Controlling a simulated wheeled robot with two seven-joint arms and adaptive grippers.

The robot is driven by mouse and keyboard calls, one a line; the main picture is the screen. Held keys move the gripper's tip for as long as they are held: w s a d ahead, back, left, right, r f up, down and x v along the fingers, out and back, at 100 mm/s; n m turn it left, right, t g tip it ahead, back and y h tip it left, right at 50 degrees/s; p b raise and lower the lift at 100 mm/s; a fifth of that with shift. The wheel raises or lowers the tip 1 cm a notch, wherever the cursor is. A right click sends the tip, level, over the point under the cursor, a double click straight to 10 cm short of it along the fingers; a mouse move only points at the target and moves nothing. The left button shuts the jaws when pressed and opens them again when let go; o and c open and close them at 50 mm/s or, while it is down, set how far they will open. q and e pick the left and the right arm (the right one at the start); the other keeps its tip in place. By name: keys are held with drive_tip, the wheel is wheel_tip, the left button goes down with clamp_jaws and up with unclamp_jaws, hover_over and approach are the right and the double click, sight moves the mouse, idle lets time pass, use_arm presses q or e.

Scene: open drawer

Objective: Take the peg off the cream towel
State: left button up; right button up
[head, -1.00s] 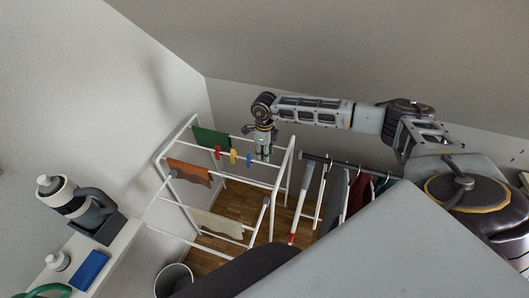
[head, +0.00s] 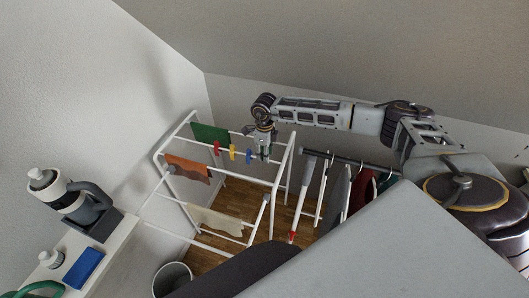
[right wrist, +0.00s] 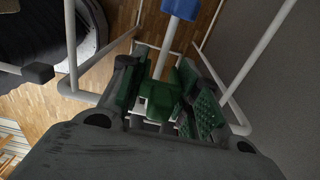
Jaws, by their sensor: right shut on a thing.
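The cream towel (head: 215,221) hangs over a low front rail of the white drying rack (head: 285,165). No peg can be made out on it at this size. My right gripper (head: 262,152) is at the rack's upper rail, well above and to the right of the cream towel. In the right wrist view my right gripper (right wrist: 165,95) is shut on a green peg (right wrist: 160,102) between its green pads. On the same rail are a red peg (head: 217,148), a yellow peg (head: 232,152) and a blue peg (head: 249,156). My left gripper is out of view.
A green towel (head: 210,134) and an orange towel (head: 188,169) hang on the rack. Clothes on hangers (head: 362,190) are close on the right. A bin (head: 172,278) stands in front.

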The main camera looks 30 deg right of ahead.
drive_tip(key=shift+f+b, duration=1.6)
drive_tip(key=shift+f, duration=0.6)
drive_tip(key=o, duration=0.8)
drive_tip(key=shift+r, duration=0.1)
drive_tip(key=shift+r, duration=5.85)
drive_tip(key=shift+f, duration=0.1)
